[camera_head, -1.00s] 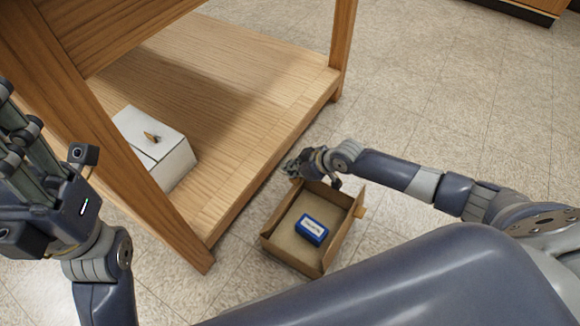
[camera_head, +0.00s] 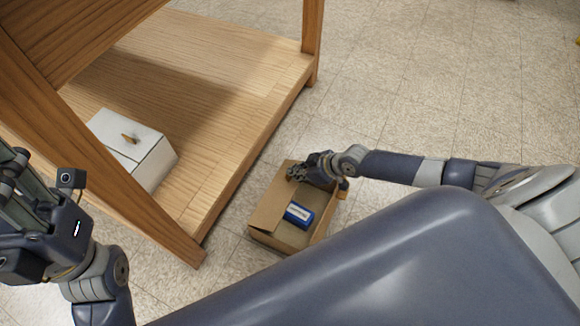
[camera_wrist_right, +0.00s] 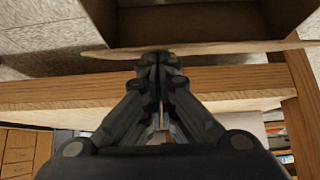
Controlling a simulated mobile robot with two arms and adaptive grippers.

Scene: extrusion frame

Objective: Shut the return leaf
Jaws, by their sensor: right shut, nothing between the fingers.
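An open cardboard box (camera_head: 276,241) sits on the floor with a small blue-and-white box (camera_head: 299,214) inside. A cardboard leaf (camera_head: 271,203) on its left side leans inward over part of the opening. I cannot tell for certain that this is the return leaf. My right gripper (camera_head: 298,172) is at the far end of the box, close to the leaf's upper end. In the right wrist view the gripper (camera_wrist_right: 157,60) is shut and empty, with its tips at a cardboard edge (camera_wrist_right: 205,47); contact is unclear. My left gripper (camera_head: 22,190) is at the left edge, partly cut off.
A wooden frame with a low shelf (camera_head: 236,70) stands left of the cardboard box. A white box (camera_head: 150,160) with a small tan piece on top rests on that shelf. The tiled floor (camera_head: 430,90) beyond is clear.

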